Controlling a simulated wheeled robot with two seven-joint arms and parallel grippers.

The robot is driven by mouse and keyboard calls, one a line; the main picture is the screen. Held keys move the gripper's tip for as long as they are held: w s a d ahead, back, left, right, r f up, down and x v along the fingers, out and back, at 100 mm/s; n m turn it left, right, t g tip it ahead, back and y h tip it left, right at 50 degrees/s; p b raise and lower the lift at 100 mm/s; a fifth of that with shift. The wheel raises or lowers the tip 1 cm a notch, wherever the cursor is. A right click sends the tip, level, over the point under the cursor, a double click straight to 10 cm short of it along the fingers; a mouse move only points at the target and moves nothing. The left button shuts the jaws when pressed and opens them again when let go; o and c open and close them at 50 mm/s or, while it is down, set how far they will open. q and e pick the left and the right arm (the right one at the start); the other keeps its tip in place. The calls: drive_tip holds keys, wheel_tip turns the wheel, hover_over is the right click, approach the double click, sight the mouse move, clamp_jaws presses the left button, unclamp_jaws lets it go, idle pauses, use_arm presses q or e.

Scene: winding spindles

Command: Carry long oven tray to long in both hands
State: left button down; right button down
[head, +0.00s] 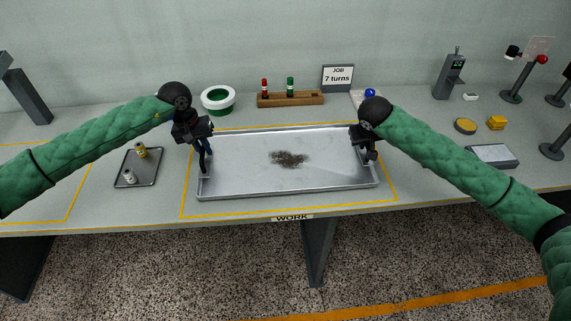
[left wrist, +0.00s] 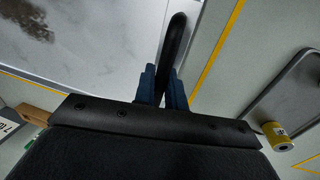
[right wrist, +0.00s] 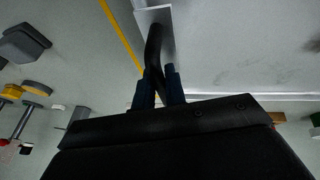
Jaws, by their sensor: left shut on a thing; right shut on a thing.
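The long oven tray (head: 330,165) is a shallow silver metal tray with a dark brown stain in its middle. It lies level over the yellow-outlined WORK area in the head view; I cannot tell whether it touches the table. My left gripper (head: 205,150) is shut on the dark handle at the tray's left end, and this handle shows between the fingers in the left wrist view (left wrist: 173,50). My right gripper (head: 369,152) is shut on the handle at the right end, also seen in the right wrist view (right wrist: 154,55). The fingertips are partly hidden in the head view.
A small dark tray (head: 138,176) with small yellow and white spools lies left of the long tray. A grey pad (head: 491,156) lies right. The far left marked area looks clear.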

use_arm(q)
drive_tip(key=shift+f+b, duration=0.3)
drive_tip(key=shift+f, duration=0.05)
use_arm(e)
drive_tip(key=shift+f, duration=0.4)
use_arm(q)
drive_tip(key=c, duration=1.5)
unclamp_jaws()
drive_tip(key=shift+r, duration=0.1)
use_arm(e)
drive_tip(key=c, duration=1.5)
unclamp_jaws()
drive_tip(key=shift+r, duration=0.1)
use_arm(q)
drive_tip(key=shift+o, duration=0.2)
use_arm(e)
drive_tip(key=shift+o, duration=0.2)
drive_tip(key=shift+r, duration=0.1)
use_arm(q)
wheel_tip(320, 180, up, 12)
drive_tip(key=a, duration=0.2)
drive_tip(key=shift+a, duration=0.2)
use_arm(e)
drive_tip(key=v, duration=1.1)
drive_tip(key=shift+s+r, duration=0.2)
drive_tip(key=shift+r, duration=0.15)
